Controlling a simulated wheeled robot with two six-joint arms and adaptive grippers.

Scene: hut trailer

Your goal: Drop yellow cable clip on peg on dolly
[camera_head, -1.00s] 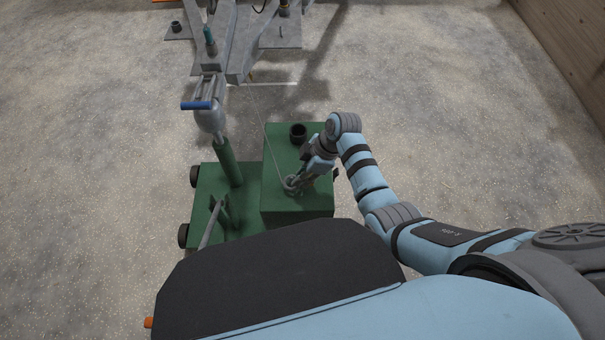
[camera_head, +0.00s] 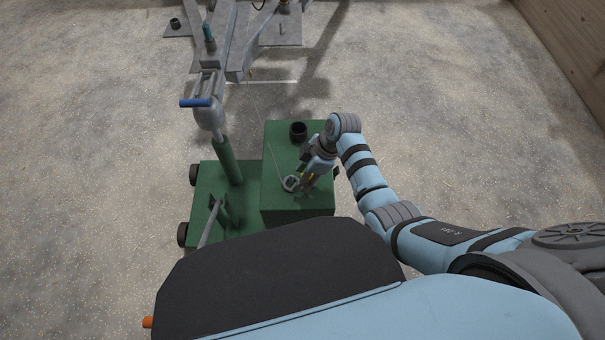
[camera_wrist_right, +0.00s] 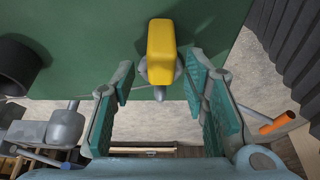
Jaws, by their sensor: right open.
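The yellow cable clip (camera_wrist_right: 162,48) shows in the right wrist view against the green top of the dolly's box (camera_head: 283,150). A grey ring-like part with a pointed end (camera_wrist_right: 157,80) sits against the clip's lower end. In the head view a grey ring (camera_head: 291,183) lies at my right gripper's tips, with a thin line running up and left from it. My right gripper (camera_head: 300,182) is open over the box; its teal fingers (camera_wrist_right: 158,84) stand apart on either side of the clip's lower end. Whether the clip sits on a peg I cannot tell. My left gripper is out of view.
A black cup-like part (camera_head: 298,130) stands on the far part of the box and also shows at left in the wrist view (camera_wrist_right: 17,66). The dolly's green post (camera_head: 228,162) rises left of the box. A grey trailer frame (camera_head: 240,45) lies beyond. Floor to the right is clear.

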